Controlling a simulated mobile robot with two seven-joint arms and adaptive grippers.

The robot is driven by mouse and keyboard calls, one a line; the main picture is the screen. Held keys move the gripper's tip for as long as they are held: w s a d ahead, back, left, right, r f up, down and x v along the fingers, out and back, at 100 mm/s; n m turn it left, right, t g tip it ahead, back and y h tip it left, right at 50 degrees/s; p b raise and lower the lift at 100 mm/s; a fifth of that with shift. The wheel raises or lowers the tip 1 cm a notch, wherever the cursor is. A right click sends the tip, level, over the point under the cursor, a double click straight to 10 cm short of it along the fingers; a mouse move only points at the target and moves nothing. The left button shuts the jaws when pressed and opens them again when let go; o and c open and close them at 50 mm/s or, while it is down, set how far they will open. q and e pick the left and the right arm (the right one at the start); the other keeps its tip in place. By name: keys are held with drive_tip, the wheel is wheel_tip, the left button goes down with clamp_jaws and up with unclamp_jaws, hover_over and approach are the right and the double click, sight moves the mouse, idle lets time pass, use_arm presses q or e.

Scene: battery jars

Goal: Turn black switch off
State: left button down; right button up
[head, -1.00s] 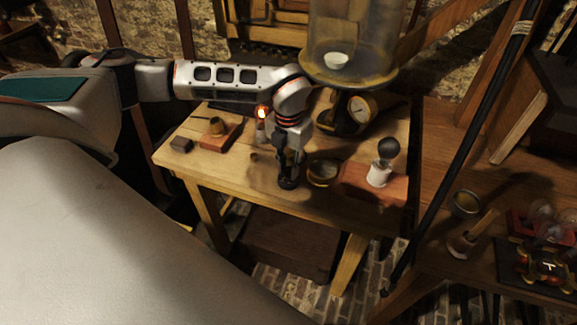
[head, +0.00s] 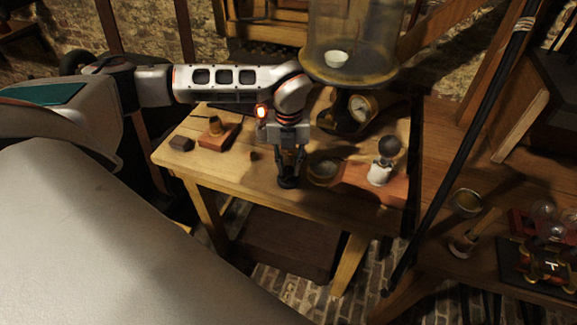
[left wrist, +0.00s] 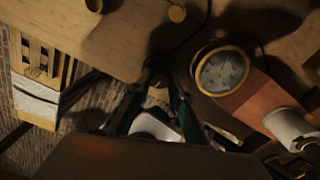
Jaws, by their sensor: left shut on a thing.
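My left gripper (head: 289,171) points straight down over the front middle of the wooden table. Its fingers are shut on a small dark thing, the black switch (head: 288,183), whose round base shows just below the fingertips. In the left wrist view the two fingers (left wrist: 160,88) close in around the dark switch (left wrist: 158,72), near the table edge. The fingers hide most of the switch, so its lever or knob position cannot be told. My right gripper is not in view.
A round brass-rimmed dial (head: 323,172) lies just right of the gripper, also in the left wrist view (left wrist: 221,70). Beyond it stands a white holder with a dark ball (head: 389,147). A glass jar apparatus (head: 352,40) stands behind.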

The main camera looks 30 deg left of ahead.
sight(289, 168)
use_arm(q)
drive_tip(key=n, duration=0.5)
drive_tip(key=shift+n, duration=0.3)
drive_tip(key=n, duration=0.5)
drive_tip(key=shift+w+r+n+b, duration=0.1)
drive_tip(key=shift+n+b, duration=0.3)
drive_tip(key=shift+n, duration=0.3)
drive_tip(key=c, duration=1.8)
unclamp_jaws()
drive_tip(key=shift+r, duration=0.1)
wheel_tip(289, 168, up, 12)
drive_tip(key=shift+f, duration=0.1)
